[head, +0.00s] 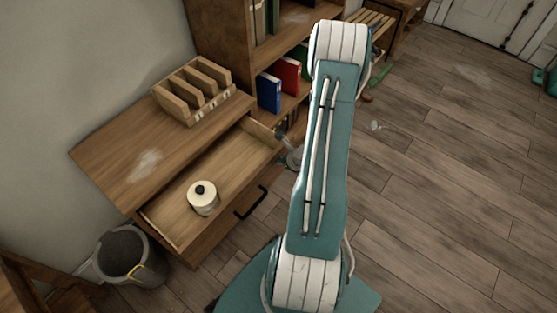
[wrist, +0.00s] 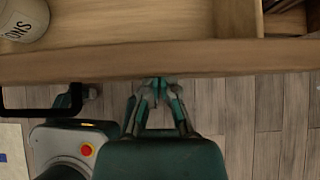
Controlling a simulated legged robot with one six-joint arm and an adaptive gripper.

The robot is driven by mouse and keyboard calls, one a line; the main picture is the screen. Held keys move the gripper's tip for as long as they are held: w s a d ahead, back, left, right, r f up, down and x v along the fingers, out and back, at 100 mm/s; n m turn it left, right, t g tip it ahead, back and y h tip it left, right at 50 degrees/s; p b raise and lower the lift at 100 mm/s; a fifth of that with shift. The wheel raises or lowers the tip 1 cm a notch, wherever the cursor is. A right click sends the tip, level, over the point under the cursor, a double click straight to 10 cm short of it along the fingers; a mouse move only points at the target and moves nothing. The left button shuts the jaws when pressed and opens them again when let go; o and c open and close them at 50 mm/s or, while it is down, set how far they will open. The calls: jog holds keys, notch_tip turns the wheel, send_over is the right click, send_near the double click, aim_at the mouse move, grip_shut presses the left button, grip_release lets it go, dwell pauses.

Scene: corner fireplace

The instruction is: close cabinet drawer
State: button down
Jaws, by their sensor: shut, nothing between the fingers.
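The wooden cabinet (head: 120,165) stands against the wall at left in the head view. Its drawer (head: 235,160) is pulled out, with a white jar with a dark lid knob (head: 203,200) inside. A black handle (head: 250,204) is on the drawer front. In the wrist view the drawer's front board (wrist: 200,60) runs across the picture, with the handle (wrist: 45,108) at left. My gripper (wrist: 158,84) is shut and empty, its tips at the outer edge of the front board, right of the handle. I cannot tell whether they touch. In the head view my arm hides most of it.
A wooden rack (head: 197,90) stands on the cabinet top. A bookshelf with red and blue binders (head: 269,92) is behind the drawer. A grey bin (head: 125,255) stands on the floor at left. The wooden floor (head: 450,170) at right is largely clear.

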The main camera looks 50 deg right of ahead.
jog(key=w+a, duration=0.1)
jog(key=w, duration=2)
jog(key=shift+a, duration=0.35)
jog(key=shift+w+r, duration=0.15)
